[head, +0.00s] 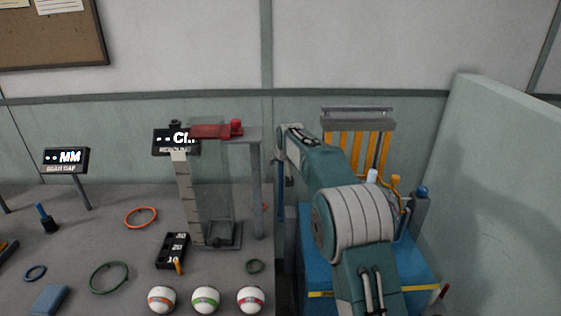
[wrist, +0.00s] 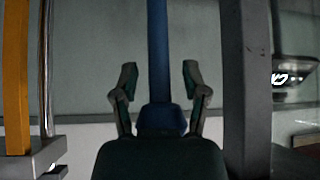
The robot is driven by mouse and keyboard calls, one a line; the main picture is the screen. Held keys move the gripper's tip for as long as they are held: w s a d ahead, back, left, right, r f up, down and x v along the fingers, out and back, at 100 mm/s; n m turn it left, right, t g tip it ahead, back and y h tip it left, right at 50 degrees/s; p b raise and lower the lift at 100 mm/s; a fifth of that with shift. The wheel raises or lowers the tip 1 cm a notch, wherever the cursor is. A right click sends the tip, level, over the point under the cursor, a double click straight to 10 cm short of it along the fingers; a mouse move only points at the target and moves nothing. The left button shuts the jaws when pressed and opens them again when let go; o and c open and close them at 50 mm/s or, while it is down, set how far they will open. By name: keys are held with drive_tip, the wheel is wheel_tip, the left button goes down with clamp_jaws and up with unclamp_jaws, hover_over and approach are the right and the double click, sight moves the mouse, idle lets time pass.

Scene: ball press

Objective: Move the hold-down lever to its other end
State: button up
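A slim blue bar, which looks like the hold-down lever, stands upright at the left side of the blue press (head: 318,260) in the head view. In the wrist view the blue bar (wrist: 157,50) runs between my fingers, with clear gaps on both sides. My gripper (wrist: 157,75) is open and holds nothing. In the head view my arm covers much of the press and the lever's surroundings. The wrist picture appears upside down. The bar's end near my palm is partly hidden.
A grey post (wrist: 245,80) stands close beside my gripper, and an orange bar (wrist: 17,75) is on the other side. The clear tube stand (head: 218,240) with a red top piece (head: 217,130) is left of my arm. Three striped balls (head: 206,299) sit at the table front.

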drive_tip(key=shift+w+r, duration=0.1)
drive_tip(key=shift+r, duration=0.3)
drive_tip(key=shift+s+r, duration=0.35)
drive_tip(key=shift+r, duration=0.05)
drive_tip(key=v, duration=1)
drive_tip(key=shift+s, duration=0.35)
drive_tip(key=shift+f, duration=0.1)
drive_tip(key=s+d+r+m+g, duration=0.1)
drive_tip(key=s+d+r, duration=0.15)
drive_tip(key=s, duration=0.85)
drive_tip(key=s+d+r, duration=0.2)
drive_tip(key=s+d, duration=0.2)
drive_tip(key=s, duration=0.8)
drive_tip(key=s+d+f+g, duration=0.1)
drive_tip(key=s+f, duration=0.3)
drive_tip(key=s, duration=0.7)
drive_tip(key=s+d+f+m+h, duration=0.1)
drive_tip(key=s+f, duration=0.3)
drive_tip(key=s, duration=0.7)
drive_tip(key=shift+d+g, duration=0.2)
drive_tip(key=shift+g, duration=0.2)
